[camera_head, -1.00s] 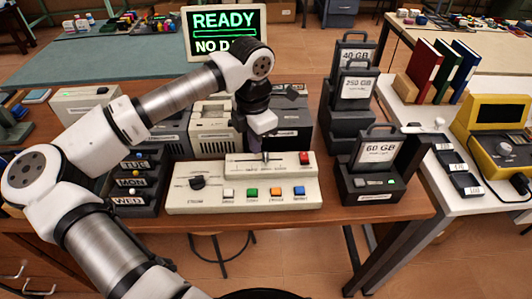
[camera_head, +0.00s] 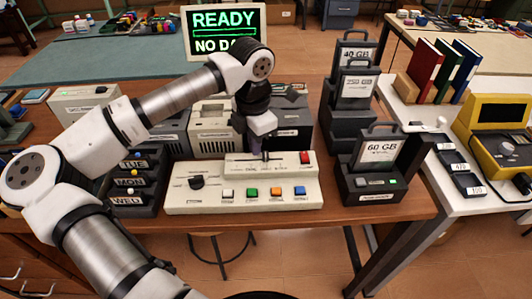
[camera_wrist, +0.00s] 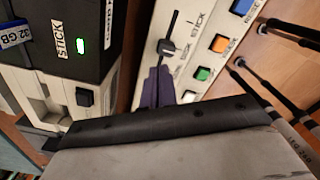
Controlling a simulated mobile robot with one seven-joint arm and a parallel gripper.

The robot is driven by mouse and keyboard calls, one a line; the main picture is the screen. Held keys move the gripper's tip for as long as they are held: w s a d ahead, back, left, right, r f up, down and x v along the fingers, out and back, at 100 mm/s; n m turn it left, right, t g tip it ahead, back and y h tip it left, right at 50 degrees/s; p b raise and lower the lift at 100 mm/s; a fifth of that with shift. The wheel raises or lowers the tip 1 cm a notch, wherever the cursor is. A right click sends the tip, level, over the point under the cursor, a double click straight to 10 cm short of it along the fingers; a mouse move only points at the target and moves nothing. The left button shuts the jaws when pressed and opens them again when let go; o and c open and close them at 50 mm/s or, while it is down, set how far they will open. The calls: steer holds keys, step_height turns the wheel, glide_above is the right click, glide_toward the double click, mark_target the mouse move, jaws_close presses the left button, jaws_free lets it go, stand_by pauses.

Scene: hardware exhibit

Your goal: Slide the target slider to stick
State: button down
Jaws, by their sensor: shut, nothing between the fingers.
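The beige control panel (camera_head: 240,200) lies on the wooden table in the head view, with a slider slot along its raised back part. In the wrist view the dark slider knob (camera_wrist: 166,46) sits at the lower end of its dark slot, with a "STICK" label on the panel beside the slot. My gripper (camera_head: 264,156) points down at the slider area from above. It is shut and empty. Its purple finger (camera_wrist: 157,88) shows just below the knob in the wrist view; whether they touch I cannot tell. The head view hides the knob behind the fingers.
The panel also carries a black dial (camera_head: 197,182), several coloured buttons and a red switch (camera_head: 305,157). Dark drive units stand left, behind and right, including the 60 GB unit (camera_head: 372,190). The screen (camera_head: 224,32) reads "READY". The table's front edge lies close before the panel.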

mark_target(267, 153)
steer(key=shift+f+b, duration=0.95)
steer(key=shift+f, duration=0.2)
steer(key=shift+d+b, duration=0.35)
steer(key=shift+d, duration=1.35)
steer(key=shift+a+b, duration=0.25)
steer(key=shift+b, duration=0.05)
stand_by(0.5)
steer(key=shift+r+p, duration=1.8)
steer(key=shift+r, duration=1.8)
